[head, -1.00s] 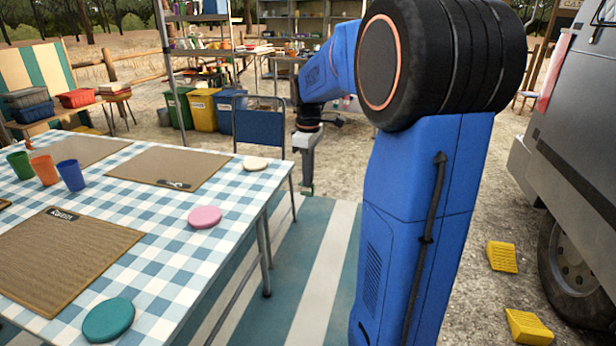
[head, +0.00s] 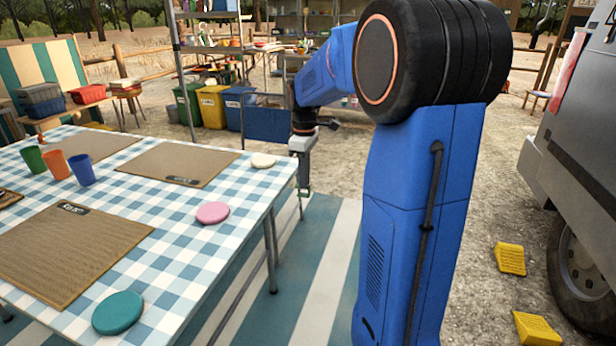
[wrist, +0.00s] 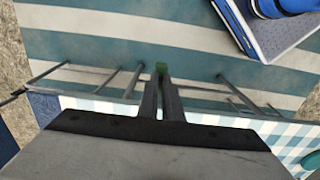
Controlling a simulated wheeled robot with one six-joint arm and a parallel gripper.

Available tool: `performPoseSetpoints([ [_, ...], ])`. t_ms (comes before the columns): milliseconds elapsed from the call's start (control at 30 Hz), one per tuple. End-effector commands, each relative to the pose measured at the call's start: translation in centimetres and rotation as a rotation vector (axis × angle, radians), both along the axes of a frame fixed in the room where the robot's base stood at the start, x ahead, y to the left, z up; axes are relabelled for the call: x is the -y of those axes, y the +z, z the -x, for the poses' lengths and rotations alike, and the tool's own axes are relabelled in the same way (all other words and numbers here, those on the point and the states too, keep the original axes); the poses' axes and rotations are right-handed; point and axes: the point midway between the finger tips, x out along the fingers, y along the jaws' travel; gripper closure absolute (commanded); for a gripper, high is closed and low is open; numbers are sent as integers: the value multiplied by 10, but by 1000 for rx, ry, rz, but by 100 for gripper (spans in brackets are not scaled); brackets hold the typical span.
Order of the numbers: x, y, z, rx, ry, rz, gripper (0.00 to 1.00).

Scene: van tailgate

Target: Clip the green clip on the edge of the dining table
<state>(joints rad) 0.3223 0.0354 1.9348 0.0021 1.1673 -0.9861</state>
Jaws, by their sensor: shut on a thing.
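My gripper (head: 305,190) hangs just off the far right corner of the dining table (head: 242,207), which has a blue and white checked cloth. It is shut on the small green clip (wrist: 161,67), which shows between the fingertips in the wrist view. In the wrist view the clip appears over the striped mat, past the table's edge (wrist: 285,130). I cannot tell the clip's height against the tabletop, and most of it is hidden by the fingers.
A pink disc (head: 212,212), a teal disc (head: 118,312) and a cream disc (head: 262,160) lie near the table's right edge. A blue chair (head: 268,124) stands behind the table. The striped mat (head: 318,270) is clear; a van (head: 575,150) stands at right.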

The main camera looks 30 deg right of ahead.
Motion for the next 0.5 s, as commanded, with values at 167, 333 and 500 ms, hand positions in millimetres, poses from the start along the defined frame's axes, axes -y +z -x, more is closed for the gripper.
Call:
performPoseSetpoints([
  [167, -6, -5, -8, 1, 0, 1, 100],
  [333, -11, -9, -14, 0, 1, 0, 100],
  [500, -17, -9, -22, 0, 1, 0, 100],
])
